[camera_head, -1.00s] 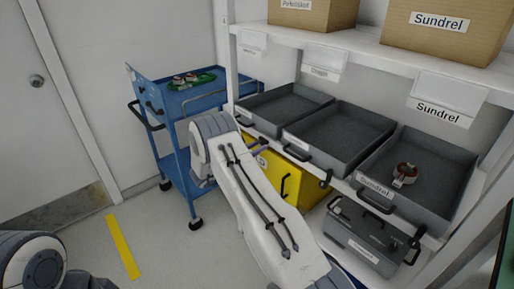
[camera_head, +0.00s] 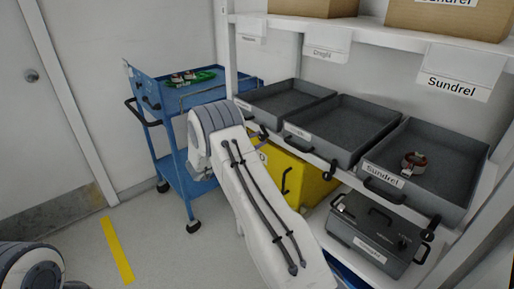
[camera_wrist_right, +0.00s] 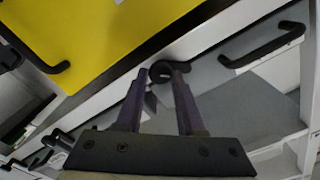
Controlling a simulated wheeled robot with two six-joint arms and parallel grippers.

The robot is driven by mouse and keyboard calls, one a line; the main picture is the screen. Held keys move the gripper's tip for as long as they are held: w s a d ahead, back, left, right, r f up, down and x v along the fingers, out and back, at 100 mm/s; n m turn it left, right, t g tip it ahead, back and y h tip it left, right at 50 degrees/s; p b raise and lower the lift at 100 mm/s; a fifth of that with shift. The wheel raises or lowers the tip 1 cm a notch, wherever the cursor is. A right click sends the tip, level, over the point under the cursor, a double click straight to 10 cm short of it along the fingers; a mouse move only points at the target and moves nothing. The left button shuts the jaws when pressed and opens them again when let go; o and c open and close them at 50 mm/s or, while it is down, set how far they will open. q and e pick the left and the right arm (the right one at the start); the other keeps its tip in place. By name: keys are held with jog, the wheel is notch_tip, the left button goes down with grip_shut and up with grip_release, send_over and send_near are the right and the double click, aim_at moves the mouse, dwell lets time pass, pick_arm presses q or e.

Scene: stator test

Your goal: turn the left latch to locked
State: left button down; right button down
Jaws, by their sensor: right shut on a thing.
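A black hooked latch (camera_wrist_right: 160,66) sits at the pale shelf edge in the right wrist view. My right gripper (camera_wrist_right: 162,78) has its two purple fingers on either side of it and is shut on it. In the head view my right arm reaches up to the shelf edge below the leftmost grey tray (camera_head: 289,99), and its wrist hides most of the fingers and the latch. I cannot read the latch's turned position. My left gripper is out of view; only part of my left arm shows at the bottom left.
Below the trays are a yellow case (camera_head: 312,181) and a grey case (camera_head: 374,238) with black handles. A blue cart (camera_head: 168,122) stands left of the shelf. The floor at left is open.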

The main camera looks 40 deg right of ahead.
jog(key=m+b, duration=0.5)
jog(key=b, duration=0.2)
jog(key=m+b, duration=0.3)
jog(key=b, duration=0.1)
jog(key=shift+f+m, duration=0.3)
jog(key=shift+f, duration=0.1)
jog(key=shift+r+m+b, duration=0.2)
jog(key=shift+m+b, duration=0.7)
jog(key=shift+b, duration=0.2)
jog(key=c, duration=0.6)
grip_release()
jog(key=shift+o, duration=0.2)
jog(key=shift+a+r, duration=0.1)
jog(key=a+p, duration=0.1)
jog(key=a, duration=0.9)
jog(key=shift+s+a, duration=0.2)
jog(key=shift+s, duration=0.25)
